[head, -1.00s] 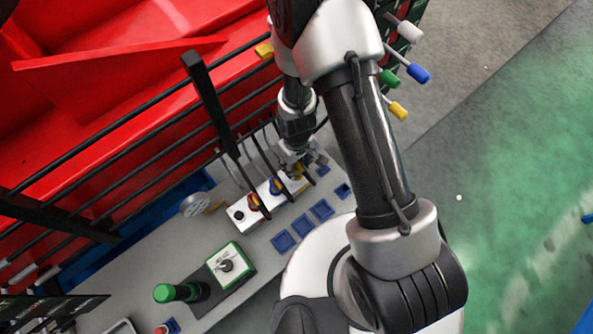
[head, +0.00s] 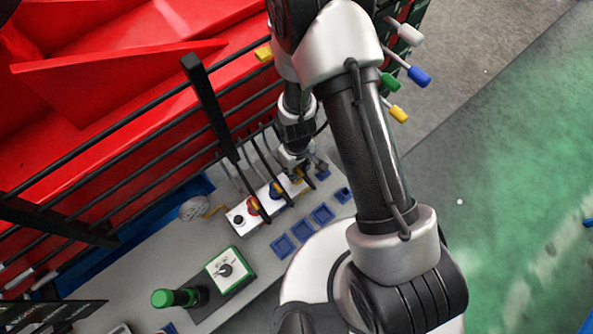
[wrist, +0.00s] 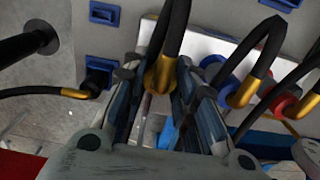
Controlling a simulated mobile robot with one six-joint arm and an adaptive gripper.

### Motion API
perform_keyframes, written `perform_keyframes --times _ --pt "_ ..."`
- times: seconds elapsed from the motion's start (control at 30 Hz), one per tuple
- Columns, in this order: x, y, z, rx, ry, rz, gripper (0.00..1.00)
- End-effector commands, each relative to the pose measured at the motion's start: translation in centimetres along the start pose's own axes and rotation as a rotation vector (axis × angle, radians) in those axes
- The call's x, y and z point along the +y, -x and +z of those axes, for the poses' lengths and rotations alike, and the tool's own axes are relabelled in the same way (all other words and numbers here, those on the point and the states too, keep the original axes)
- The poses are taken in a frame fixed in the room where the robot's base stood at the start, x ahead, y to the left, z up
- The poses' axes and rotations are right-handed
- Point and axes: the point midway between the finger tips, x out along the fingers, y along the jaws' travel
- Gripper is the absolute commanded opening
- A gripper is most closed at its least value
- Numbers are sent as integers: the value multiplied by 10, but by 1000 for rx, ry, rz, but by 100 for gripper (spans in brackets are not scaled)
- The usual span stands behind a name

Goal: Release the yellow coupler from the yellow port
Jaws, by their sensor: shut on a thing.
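My gripper (wrist: 162,108) is shut around the yellow coupler (wrist: 160,76), whose brass-yellow elbow and black hose rise between the two fingers in the wrist view. In the head view my gripper (head: 296,160) is over the right end of the white port block (head: 238,226), with a bit of yellow (head: 299,175) showing just below it. The yellow port is hidden under the coupler and fingers, so I cannot tell whether the coupler is seated in it.
Blue (wrist: 228,92) and red (wrist: 286,106) couplers with black hoses stand close by on the block. Another hose (wrist: 45,91) ends at a blue square socket. Empty blue sockets (head: 302,226) line the panel. Black rails (head: 208,105), a green handle (head: 180,297) and a switch box (head: 228,266) are nearby.

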Motion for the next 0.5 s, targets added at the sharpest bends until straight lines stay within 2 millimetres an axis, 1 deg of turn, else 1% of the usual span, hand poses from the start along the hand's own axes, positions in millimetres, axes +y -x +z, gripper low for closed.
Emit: perform_keyframes --times 0.3,0.5 --pt "0 1 0 0 0 0 0" --pt "0 9 0 1 0 0 0"
